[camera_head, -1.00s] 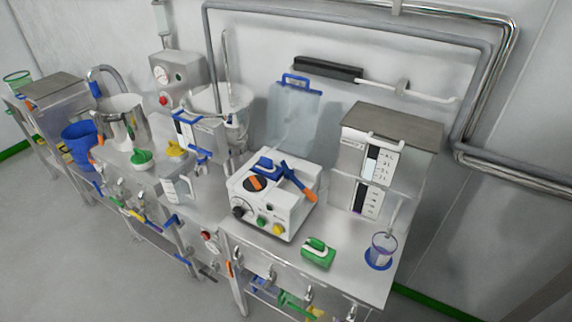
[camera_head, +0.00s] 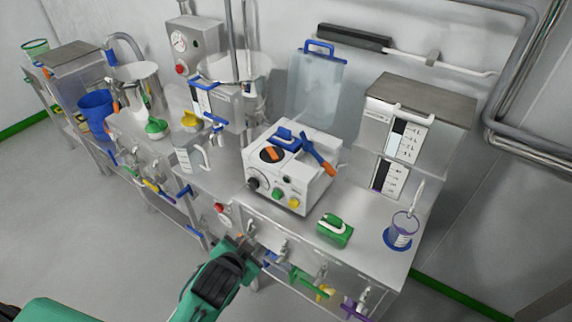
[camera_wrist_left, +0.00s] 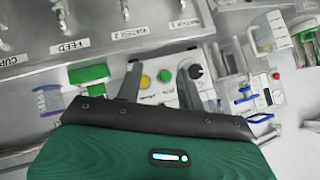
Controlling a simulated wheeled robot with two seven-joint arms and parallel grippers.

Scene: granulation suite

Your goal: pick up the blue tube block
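I cannot tell for sure which thing is the blue tube block. A blue piece (camera_head: 286,135) lies on top of the white control box (camera_head: 318,190), beside a blue bar with an orange end (camera_head: 317,150). A blue part (camera_head: 273,258) also shows below the bench front, near my left gripper (camera_head: 246,247). That gripper is in front of the bench edge, apart from the control box. In the left wrist view my left gripper (camera_wrist_left: 160,72) has its two fingers spread with nothing held between them. My right gripper is not in view.
A green block with a white handle (camera_head: 334,231) and a clear cup on a blue base (camera_head: 402,232) stand on the bench right of the box. A grey cabinet (camera_head: 415,115) stands behind. Coloured handles and hooks line the bench front. Floor in front is open.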

